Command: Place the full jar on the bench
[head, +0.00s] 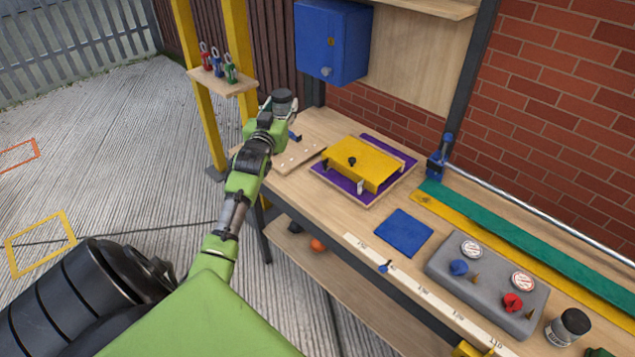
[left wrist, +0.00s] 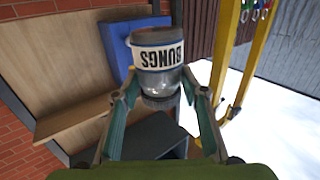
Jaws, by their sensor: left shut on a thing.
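My left gripper (head: 279,112) is stretched out over the far left end of the wooden bench (head: 380,261). It is shut on a glass jar with a dark lid (head: 284,99), held above the bench top. In the left wrist view the jar (left wrist: 158,62) has a white label reading BUNGS, which appears upside down there. The fingers (left wrist: 160,118) are on both sides near its dark lid. How full it is I cannot tell for sure. My right gripper is not in view.
A yellow block on a purple base (head: 360,166), a blue square (head: 404,233), a grey panel with dials and knobs (head: 487,284) and a second dark-lidded jar (head: 567,327) occupy the bench. A blue cabinet (head: 332,42) hangs behind. Yellow posts (head: 198,84) stand left.

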